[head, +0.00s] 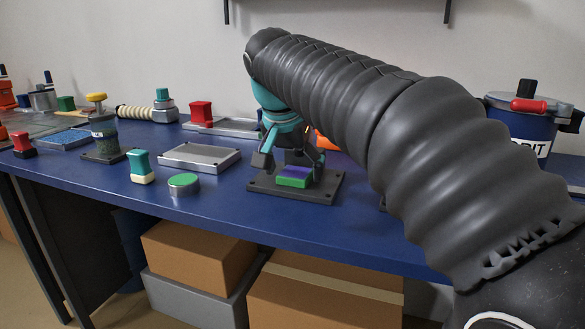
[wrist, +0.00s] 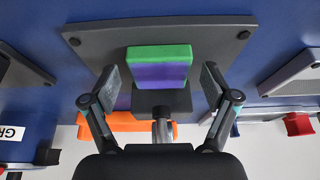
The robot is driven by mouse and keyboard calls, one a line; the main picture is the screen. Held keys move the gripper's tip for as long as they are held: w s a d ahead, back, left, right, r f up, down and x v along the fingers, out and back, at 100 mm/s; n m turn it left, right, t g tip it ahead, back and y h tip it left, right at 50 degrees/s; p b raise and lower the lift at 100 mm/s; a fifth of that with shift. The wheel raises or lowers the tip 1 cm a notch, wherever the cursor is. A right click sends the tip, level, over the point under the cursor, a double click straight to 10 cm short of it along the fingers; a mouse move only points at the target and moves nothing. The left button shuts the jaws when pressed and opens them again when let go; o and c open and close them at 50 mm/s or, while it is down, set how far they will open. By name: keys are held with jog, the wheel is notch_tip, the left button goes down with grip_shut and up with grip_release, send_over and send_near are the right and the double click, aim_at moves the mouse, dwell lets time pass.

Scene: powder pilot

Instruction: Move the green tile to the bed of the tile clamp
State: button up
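A green tile (head: 291,182) shows as a bright green face on the near side of a small block. A purple part (head: 297,171) adjoins it; I cannot tell whether they are separate pieces. The block is over the dark bolted base plate (head: 328,187) of a fixture, likely the tile clamp, with an orange part (wrist: 120,122) behind. In the wrist view the green (wrist: 158,52) and purple (wrist: 160,75) parts lie between the spread fingers. My gripper (head: 290,163) is open, one finger on each side with visible gaps. The block's far side is partly hidden.
A grey metal tray (head: 200,157) and a round green-topped puck (head: 184,184) stand to the left. A teal-handled stamp (head: 140,167) is further left. A blue pot (head: 525,125) stands at the right. My arm hides much of the right bench.

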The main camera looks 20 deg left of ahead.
jog(key=p+v, duration=0.3)
jog(key=v, duration=0.9)
jog(key=shift+r, duration=0.2)
